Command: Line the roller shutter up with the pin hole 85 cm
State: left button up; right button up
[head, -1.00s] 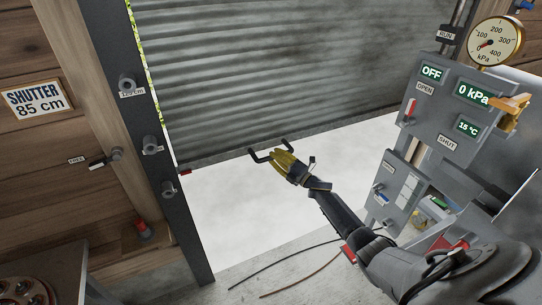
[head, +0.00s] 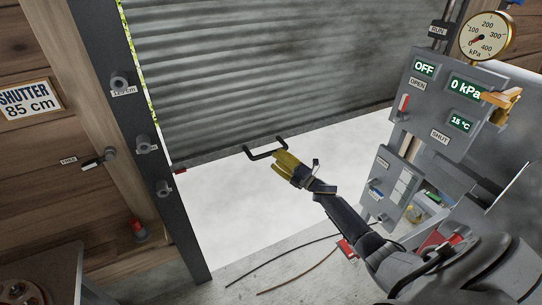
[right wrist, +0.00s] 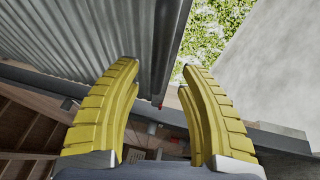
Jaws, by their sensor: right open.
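The grey corrugated roller shutter (head: 260,70) hangs partly raised, with bright open space below it. Its bottom edge carries a dark U-shaped handle (head: 264,152) and a red marker (head: 180,170) at the left end. The marker sits between the middle socket (head: 147,145) and the lower socket (head: 163,188) on the dark post. I cannot read those two labels; the top socket (head: 120,82) reads 125 cm. My right gripper (head: 280,160), yellow-fingered, is just below the handle's right end. In the right wrist view its fingers (right wrist: 160,85) are apart and empty, beside the shutter (right wrist: 85,35). My left gripper is out of view.
A sign (head: 28,98) reads SHUTTER 85 cm. A lever marked FREE (head: 98,160) is on the left wall. A grey control panel (head: 430,110) with an OFF display and a gauge (head: 487,37) stands at the right. Cables lie on the floor.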

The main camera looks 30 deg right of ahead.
jog(key=v, duration=0.7)
jog(key=shift+s, duration=0.25)
jog(key=shift+d, duration=0.1)
